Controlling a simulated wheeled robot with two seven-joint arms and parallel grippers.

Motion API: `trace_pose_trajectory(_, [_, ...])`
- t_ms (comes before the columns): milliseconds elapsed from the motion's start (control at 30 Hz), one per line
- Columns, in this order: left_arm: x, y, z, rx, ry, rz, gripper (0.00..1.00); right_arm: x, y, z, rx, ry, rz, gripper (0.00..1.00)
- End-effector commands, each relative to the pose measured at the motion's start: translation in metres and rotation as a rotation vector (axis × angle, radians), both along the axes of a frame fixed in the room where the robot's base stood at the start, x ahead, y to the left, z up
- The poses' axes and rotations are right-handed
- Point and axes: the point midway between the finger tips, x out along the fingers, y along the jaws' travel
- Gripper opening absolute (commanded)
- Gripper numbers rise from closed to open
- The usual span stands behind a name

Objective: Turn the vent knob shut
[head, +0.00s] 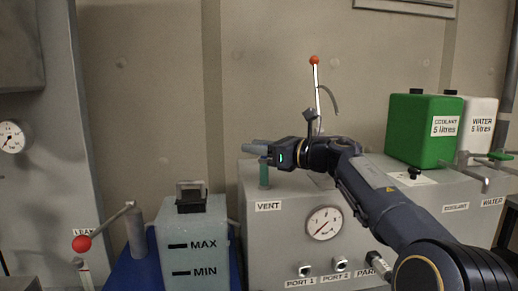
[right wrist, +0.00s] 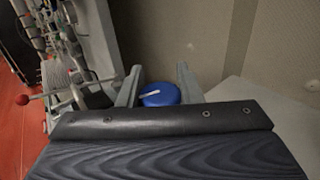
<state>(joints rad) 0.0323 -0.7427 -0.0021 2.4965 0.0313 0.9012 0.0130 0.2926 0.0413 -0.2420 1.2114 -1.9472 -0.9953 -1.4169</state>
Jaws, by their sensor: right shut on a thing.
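The vent knob (right wrist: 160,94) is round and blue with a white mark on top, seen in the right wrist view. It sits between the two fingers of my right gripper (head: 256,149), which is shut on it. In the head view the knob is hidden by the gripper. My right arm reaches in from the right. My left gripper is not in view.
A gauge (head: 323,223) is on the cabinet front. A lever with an orange ball (head: 314,60) stands behind the gripper. A MAX/MIN tank (head: 192,245) and a red-ball lever (head: 82,243) are at left. Green coolant (head: 415,135) and white water (head: 481,120) cans stand at right.

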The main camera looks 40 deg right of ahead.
Motion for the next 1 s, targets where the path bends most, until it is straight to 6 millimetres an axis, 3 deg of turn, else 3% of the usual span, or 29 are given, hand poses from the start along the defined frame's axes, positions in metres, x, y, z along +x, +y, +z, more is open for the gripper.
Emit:
trace_pose_trajectory(400, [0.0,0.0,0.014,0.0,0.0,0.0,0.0,-0.001,0.003,0.001,0.0,0.001,0.241,0.1])
trace_pose_trajectory(1000, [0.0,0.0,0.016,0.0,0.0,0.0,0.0,-0.003,0.005,0.001,0.001,0.0,0.299,0.1])
